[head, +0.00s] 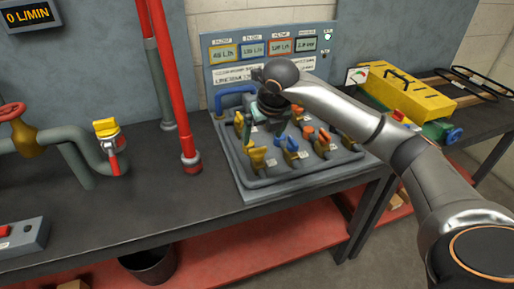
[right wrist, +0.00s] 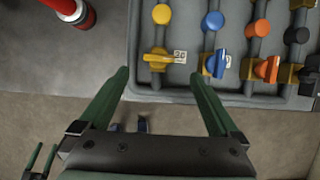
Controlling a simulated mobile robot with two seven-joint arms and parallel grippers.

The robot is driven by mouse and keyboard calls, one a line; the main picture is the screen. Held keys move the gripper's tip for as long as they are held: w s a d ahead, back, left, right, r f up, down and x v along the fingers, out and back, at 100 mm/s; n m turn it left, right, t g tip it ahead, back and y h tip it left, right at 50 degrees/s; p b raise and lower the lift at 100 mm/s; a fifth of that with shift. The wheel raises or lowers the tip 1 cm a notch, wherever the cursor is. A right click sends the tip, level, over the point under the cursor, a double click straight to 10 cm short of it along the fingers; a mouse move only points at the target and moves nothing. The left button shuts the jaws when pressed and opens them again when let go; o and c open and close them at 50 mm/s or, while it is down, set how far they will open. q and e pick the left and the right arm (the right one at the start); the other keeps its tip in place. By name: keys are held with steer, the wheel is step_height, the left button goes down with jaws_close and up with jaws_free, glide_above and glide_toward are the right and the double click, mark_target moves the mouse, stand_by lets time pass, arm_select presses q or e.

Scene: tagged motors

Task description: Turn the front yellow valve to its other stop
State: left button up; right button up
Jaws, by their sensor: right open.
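The front yellow valve (head: 257,157) is at the front left of the grey valve board (head: 300,180). In the right wrist view its yellow handle (right wrist: 158,57) lies crosswise over its pipe, beside a small number tag. My right gripper (head: 270,112) is above the board, partly hidden by its own wrist. In the right wrist view the right gripper (right wrist: 160,78) is open and empty. Its fingertips lie short of the yellow handle, one toward each side, apart from it. My left gripper (right wrist: 43,150) shows small at the lower left there, with its fingers apart.
Blue (right wrist: 217,63) and orange (right wrist: 267,68) valves stand right of the yellow one. A red pipe (head: 175,80) rises left of the board. A yellow toolbox (head: 408,92) stands at the right. Bare bench lies in front of the red pipe.

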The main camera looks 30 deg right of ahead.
mark_target(258, 149)
steer(key=x, duration=0.7)
steer(key=shift+w+f, duration=0.1)
steer(key=shift+f, duration=0.15)
steer(key=shift+a, duration=0.1)
steer(key=shift+c, duration=0.4)
steer(key=c, duration=1.3)
